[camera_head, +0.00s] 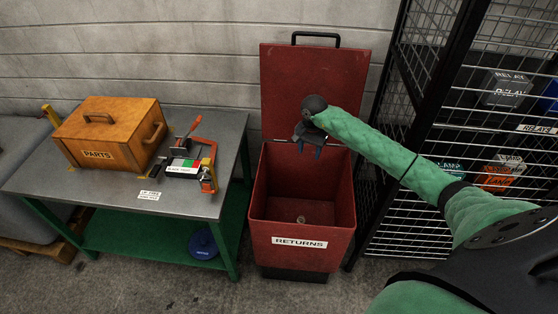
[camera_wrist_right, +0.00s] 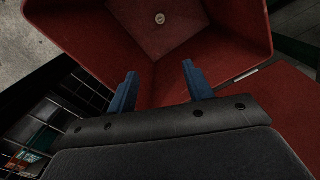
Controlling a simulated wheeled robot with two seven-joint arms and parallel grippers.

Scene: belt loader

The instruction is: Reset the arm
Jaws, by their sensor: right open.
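My right arm reaches in from the right in the head view. Its gripper (camera_head: 309,146) is above the open red returns bin (camera_head: 300,263), near the raised lid (camera_head: 285,85). In the right wrist view the two blue fingers of my right gripper (camera_wrist_right: 159,88) are spread apart with nothing between them, pointing into the bin (camera_wrist_right: 225,55). A small round pale item (camera_wrist_right: 159,18) lies on the bin floor and also shows in the head view (camera_head: 301,219). My left gripper is not in view.
A metal-topped table (camera_head: 110,200) on the left holds an orange parts box (camera_head: 105,128) and a small fixture (camera_head: 190,165) with clamps. A black wire cage (camera_head: 405,130) with labelled bins stands close on the right. A blue round object (camera_head: 202,245) is on the table's lower shelf.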

